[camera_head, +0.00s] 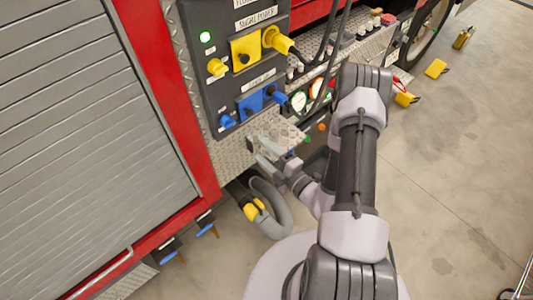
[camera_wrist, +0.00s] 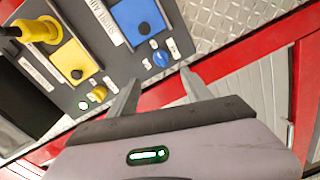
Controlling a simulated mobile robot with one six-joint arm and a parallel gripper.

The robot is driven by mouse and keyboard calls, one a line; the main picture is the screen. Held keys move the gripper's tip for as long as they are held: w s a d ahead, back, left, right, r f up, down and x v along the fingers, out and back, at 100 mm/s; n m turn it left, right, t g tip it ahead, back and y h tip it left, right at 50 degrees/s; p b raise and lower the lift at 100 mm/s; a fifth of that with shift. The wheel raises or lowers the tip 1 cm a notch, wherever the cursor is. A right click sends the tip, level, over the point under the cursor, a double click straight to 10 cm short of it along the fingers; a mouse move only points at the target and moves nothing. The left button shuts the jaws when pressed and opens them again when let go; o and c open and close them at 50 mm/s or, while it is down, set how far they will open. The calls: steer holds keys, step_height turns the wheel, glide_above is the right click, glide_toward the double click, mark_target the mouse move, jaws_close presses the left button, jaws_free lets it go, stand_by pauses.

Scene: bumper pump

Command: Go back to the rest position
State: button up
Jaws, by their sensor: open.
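My gripper (camera_head: 262,148) is in front of the lower edge of the dark control panel (camera_head: 215,85), with my arm bent behind it in the head view. In the wrist view my gripper (camera_wrist: 161,76) is open, its two grey fingers apart with nothing between them. A small blue knob (camera_wrist: 160,58) appears just beyond the gap between the fingertips, apart from them as far as I can tell. The blue knob (camera_head: 227,121) also shows in the head view, beside a blue socket cover (camera_head: 250,104).
A yellow plug (camera_head: 275,40) with a black cable sits by a yellow socket cover (camera_head: 244,52). A yellow knob (camera_head: 216,67) and lit green lamp (camera_head: 205,37) are on the panel. A grey hose (camera_head: 275,210) hangs below. Open floor (camera_head: 460,150) lies right.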

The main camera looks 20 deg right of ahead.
steer(key=shift+s+d, duration=0.1)
steer(key=shift+s, duration=0.55)
